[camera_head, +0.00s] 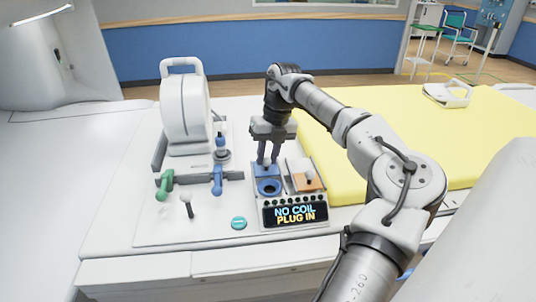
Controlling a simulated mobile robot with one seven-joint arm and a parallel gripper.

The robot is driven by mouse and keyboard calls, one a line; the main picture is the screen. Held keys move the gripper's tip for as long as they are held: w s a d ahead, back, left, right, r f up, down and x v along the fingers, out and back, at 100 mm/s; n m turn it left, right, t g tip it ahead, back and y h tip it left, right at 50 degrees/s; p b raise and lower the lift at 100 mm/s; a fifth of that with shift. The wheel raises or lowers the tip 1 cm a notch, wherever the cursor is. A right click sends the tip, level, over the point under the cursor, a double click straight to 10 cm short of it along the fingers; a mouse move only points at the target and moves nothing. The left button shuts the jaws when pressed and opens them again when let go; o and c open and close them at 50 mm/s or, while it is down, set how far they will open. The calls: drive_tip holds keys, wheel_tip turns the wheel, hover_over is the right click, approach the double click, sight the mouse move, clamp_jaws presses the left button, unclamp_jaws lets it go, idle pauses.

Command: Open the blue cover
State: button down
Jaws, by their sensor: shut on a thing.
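The blue cover (265,171) is on the left side of a dark panel box, behind a round blue socket (269,187). My gripper (267,161) points down over it, with its two fingertips at the cover. The fingers are close together and shut on the blue cover. The fingers and the gripper body hide part of the cover's back edge. I cannot tell its exact tilt.
An orange cover (305,181) sits to the right on the same box, above a display (294,214) reading "NO COIL PLUG IN". Blue (217,180) and green (165,184) handles and a white ring-shaped coil (185,112) stand left. A yellow mat (350,170) lies right.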

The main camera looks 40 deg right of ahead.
sight(277, 168)
drive_tip(key=c, duration=1.2)
unclamp_jaws()
drive_tip(key=shift+s, duration=0.1)
drive_tip(key=shift+r, duration=0.1)
drive_tip(key=r, duration=0.4)
drive_tip(key=d+r, duration=0.1)
drive_tip(key=r, duration=0.4)
drive_tip(key=s+d+r+b, duration=0.1)
drive_tip(key=r, duration=0.3)
drive_tip(key=shift+d+r, duration=0.2)
drive_tip(key=shift+f, duration=0.1)
